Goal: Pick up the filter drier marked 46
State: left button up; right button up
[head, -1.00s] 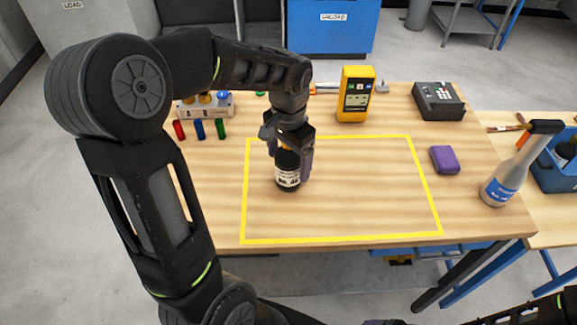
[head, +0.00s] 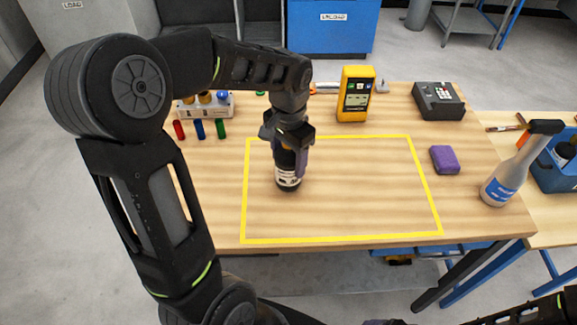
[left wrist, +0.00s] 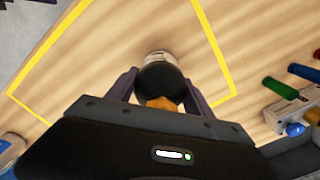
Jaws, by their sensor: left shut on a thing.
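The filter drier (head: 288,180) is a dark cylinder with a white label band, standing upright inside the yellow-taped rectangle on the wooden table. Its marking is too small to read. My left gripper (head: 289,160) comes down from above and is shut on its upper part. In the left wrist view the dark drier (left wrist: 159,82) sits between the two fingers of the left gripper (left wrist: 163,88), with an orange-brown piece at its near end. Whether its base touches the table is hard to tell. My right gripper is not clearly in view; only part of an arm shows at bottom right.
Red, blue and green cylinders lie before a rack (head: 205,107) at the left. The taped area is otherwise clear.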

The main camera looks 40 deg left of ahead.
pick_arm(q)
grip_shut()
jog(key=shift+r, duration=0.15)
jog(key=shift+w+r, duration=0.1)
jog(key=shift+r, duration=0.15)
notch_tip(320, 180, up, 9)
jog(key=shift+r+b, duration=0.2)
jog(key=shift+b, duration=0.25)
dwell(0.3)
